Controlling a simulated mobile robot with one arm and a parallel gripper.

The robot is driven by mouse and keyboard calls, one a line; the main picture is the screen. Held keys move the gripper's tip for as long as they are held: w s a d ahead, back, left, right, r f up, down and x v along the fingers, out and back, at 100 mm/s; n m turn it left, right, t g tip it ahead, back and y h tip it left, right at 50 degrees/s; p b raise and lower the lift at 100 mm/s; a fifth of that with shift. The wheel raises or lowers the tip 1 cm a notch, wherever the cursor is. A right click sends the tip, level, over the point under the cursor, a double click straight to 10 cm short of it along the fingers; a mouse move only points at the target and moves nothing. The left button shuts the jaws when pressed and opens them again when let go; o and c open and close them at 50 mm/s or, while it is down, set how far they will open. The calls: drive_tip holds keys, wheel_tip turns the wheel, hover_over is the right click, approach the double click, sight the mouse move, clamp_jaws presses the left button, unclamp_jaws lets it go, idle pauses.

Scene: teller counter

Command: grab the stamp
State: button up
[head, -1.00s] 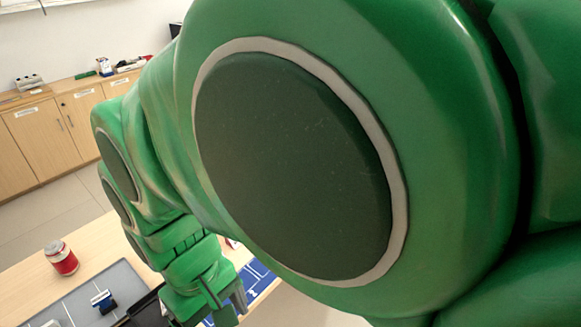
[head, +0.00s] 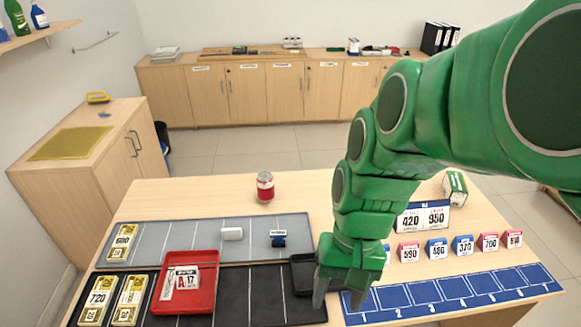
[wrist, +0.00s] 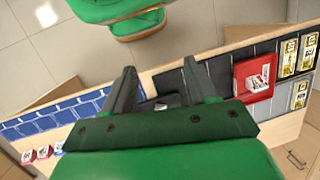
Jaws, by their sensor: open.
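A small blue and black block with a white label, which looks like the stamp (head: 278,238), stands on the grey mat (head: 190,229) in the head view. My gripper (head: 341,292) points down with its jaws open and empty, to the right of the stamp and nearer the counter's front edge. It hangs by the small black tray (head: 303,273) and the blue numbered mat. In the wrist view the open fingers (wrist: 160,76) show with part of a dark tray between them. I cannot make out the stamp there.
A white block (head: 232,234) lies left of the stamp, and a red can (head: 265,187) stands behind it. A red tray (head: 187,310) sits on the black mat (head: 266,306). Several coloured number cards and a larger sign (head: 423,216) stand on the right.

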drive_tip(key=w+a+f+m+g+y, duration=0.1)
drive_tip(key=w+a+f+m+y, duration=0.15)
drive_tip(key=w, duration=0.35)
drive_tip(key=w+a+f+m+y, duration=0.1)
drive_tip(key=w+a+y, duration=0.1)
drive_tip(key=w+a, duration=0.3)
drive_tip(key=m+t+y, duration=0.2)
drive_tip(key=m+y, duration=0.4)
drive_tip(key=m, duration=0.3)
hover_over(279, 242)
drive_tip(key=s+d, duration=0.3)
drive_tip(key=s, duration=0.2)
wheel_tip(279, 242, down, 14)
drive_tip(key=w+d+f+m+t, duration=0.1)
drive_tip(key=f, duration=0.2)
drive_tip(key=w+d+f+m, duration=0.2)
drive_tip(key=f, duration=0.1)
drive_tip(key=w+d+f+m+t+y, duration=0.1)
drive_tip(key=w+f+m, duration=0.1)
drive_tip(key=f, duration=0.1)
drive_tip(key=shift+w+d+f+t, duration=0.15)
drive_tip(key=shift+w+f+t, duration=0.1)
drive_tip(key=shift+f+t, duration=0.05)
drive_tip(key=shift+x, duration=1.2)
drive_tip(key=shift+r+x, duration=0.15)
drive_tip(key=shift+x, duration=1.2)
drive_tip(key=shift+r+x, duration=0.2)
drive_tip(key=shift+x, duration=1.15)
drive_tip(key=c, duration=1.1)
